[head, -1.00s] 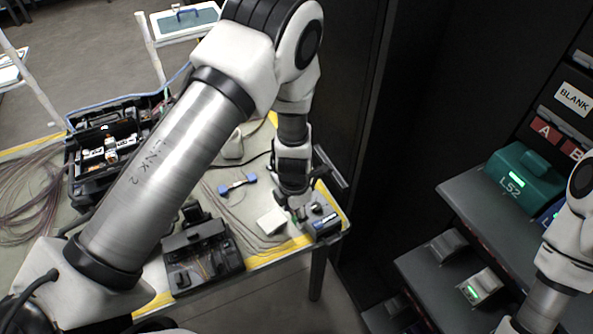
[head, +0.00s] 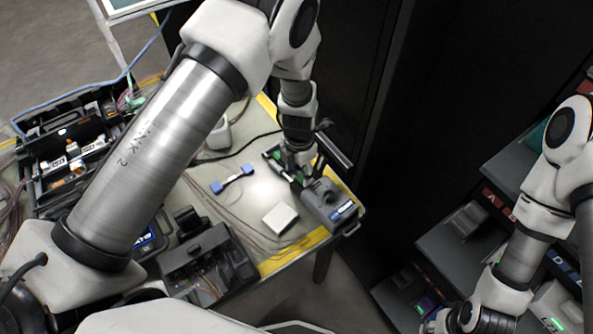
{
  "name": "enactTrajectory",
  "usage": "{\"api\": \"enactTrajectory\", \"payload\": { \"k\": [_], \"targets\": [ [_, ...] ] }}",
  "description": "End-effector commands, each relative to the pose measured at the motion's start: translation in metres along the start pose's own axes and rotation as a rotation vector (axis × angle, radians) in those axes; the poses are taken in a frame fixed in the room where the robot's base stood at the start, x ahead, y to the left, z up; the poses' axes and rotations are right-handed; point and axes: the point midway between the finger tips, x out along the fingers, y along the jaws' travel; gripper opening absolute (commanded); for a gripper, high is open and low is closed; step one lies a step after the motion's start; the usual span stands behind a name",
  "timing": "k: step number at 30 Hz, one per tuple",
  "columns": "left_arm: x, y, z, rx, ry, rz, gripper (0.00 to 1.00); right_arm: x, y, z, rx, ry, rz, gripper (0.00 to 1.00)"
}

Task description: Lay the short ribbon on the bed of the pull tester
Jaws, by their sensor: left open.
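The pull tester appears to be the dark grey device (head: 322,205) with a blue label at the table's right corner. My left gripper (head: 288,172) is open, pointing down right beside the tester's far left side, with green parts showing at its fingers. Whether it touches the tester I cannot tell. A short piece with two blue ends (head: 232,179), perhaps the short ribbon, lies on the table left of the gripper, apart from it. The tester's bed is partly hidden by the gripper. My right gripper (head: 440,323) is only partly visible at the bottom edge.
A white block (head: 280,218) lies just left of the tester. A black splicer-like device (head: 203,262) stands at the table's front, and an open black case (head: 75,150) at the left. Loose fibres cross the table. Dark shelves (head: 437,252) with devices stand at right.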

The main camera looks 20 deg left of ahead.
Motion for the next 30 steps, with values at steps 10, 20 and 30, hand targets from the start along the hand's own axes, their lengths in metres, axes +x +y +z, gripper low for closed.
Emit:
{"api": "enactTrajectory", "payload": {
  "k": [10,20,30],
  "targets": [
    [-0.001,0.000,0.000,0.001,0.000,0.001,0.79,0.000,0.000,0.001,0.001,-0.001,0.000,0.40],
    [-0.056,0.000,0.000,0.001,-0.002,0.001,0.79,-0.041,0.000,0.000,0.001,-0.001,0.000,0.40],
    [-0.122,0.000,0.000,0.001,-0.001,0.001,0.79,-0.086,-0.001,0.000,0.001,-0.001,0.000,0.40]
  ]
}}
